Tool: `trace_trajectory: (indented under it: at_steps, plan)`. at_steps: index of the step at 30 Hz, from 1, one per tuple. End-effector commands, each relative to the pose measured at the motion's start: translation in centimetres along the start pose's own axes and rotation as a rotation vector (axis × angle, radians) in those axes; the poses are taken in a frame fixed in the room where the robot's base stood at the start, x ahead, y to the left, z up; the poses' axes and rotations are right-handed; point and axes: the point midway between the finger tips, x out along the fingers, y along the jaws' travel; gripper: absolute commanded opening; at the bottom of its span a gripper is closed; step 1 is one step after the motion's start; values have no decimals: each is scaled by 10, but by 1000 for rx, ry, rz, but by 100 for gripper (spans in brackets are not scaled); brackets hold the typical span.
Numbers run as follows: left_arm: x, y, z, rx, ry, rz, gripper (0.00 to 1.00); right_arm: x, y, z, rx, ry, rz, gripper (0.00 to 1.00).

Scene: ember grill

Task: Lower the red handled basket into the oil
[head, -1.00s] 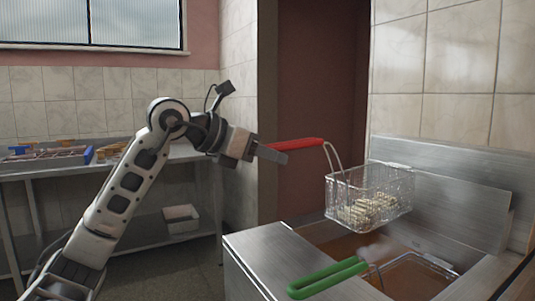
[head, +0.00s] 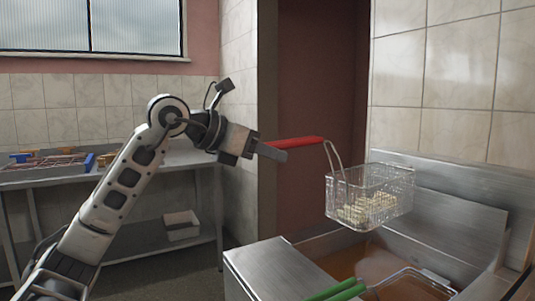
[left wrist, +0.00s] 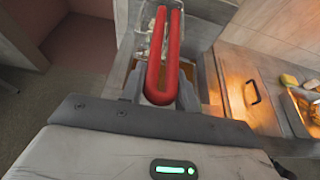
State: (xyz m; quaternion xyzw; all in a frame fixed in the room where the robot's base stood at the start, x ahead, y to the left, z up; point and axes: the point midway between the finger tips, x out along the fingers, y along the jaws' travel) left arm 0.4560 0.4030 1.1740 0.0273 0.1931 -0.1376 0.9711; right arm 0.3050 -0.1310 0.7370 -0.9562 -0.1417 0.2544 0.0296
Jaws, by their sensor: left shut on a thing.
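My left gripper (head: 272,152) is shut on the red handle (head: 300,142) of the wire basket (head: 370,193). The basket holds pale food pieces and hangs about level in the air above the fryer, with its bottom over the vat's back part. In the left wrist view the red handle (left wrist: 165,55) lies between the two fingers, and the basket shows only partly beyond it. The brown oil (head: 345,256) shows in the vat below, apart from the basket. My right gripper is not in view.
A green-handled (head: 338,291) basket sits in the front right of the vat. The fryer's steel top (head: 272,267) lies left of the oil, and a steel back panel (head: 455,205) rises behind. A steel table (head: 120,172) with trays stands at the far left.

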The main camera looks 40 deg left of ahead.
Motion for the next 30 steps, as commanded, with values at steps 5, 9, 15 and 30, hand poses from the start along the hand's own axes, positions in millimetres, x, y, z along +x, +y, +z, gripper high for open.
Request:
trace_trajectory:
  at_steps: [5, 9, 15, 30]
  plan:
    - [-1, 0, 3, 0, -8, 0, 0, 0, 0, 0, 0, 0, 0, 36]
    - [-2, 0, 2, 0, -9, 1, 0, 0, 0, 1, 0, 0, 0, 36]
    - [-13, 1, -6, 1, -9, 3, 0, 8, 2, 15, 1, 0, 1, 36]
    - [-46, 0, -17, 0, -10, 2, 0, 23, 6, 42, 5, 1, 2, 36]
